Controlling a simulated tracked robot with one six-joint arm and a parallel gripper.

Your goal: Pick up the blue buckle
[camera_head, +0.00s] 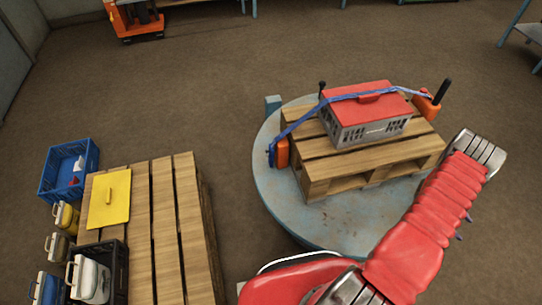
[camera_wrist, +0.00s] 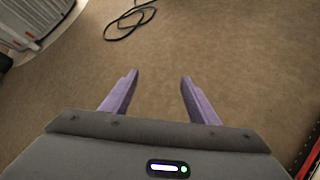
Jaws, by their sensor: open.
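In the head view a blue strap (camera_head: 318,111) runs over a grey crate (camera_head: 366,128) with a red lid (camera_head: 366,102), which sits on a wooden pallet. An orange piece (camera_head: 282,153) with a small blue part (camera_head: 271,153) hangs at the strap's left end. Another orange piece (camera_head: 426,107) with a black handle is at its right end. I cannot make out for certain which part is the blue buckle. My gripper (camera_wrist: 158,79) is open and empty in the wrist view, over bare brown floor. No buckle shows there, and the gripper is not visible in the head view.
The pallet (camera_head: 326,181) stands on a round blue-grey platform (camera_head: 285,213). Another pallet (camera_head: 166,221) at the left has a yellow panel (camera_head: 109,199) and containers beside it. A black cable (camera_wrist: 131,22) lies on the floor in the wrist view.

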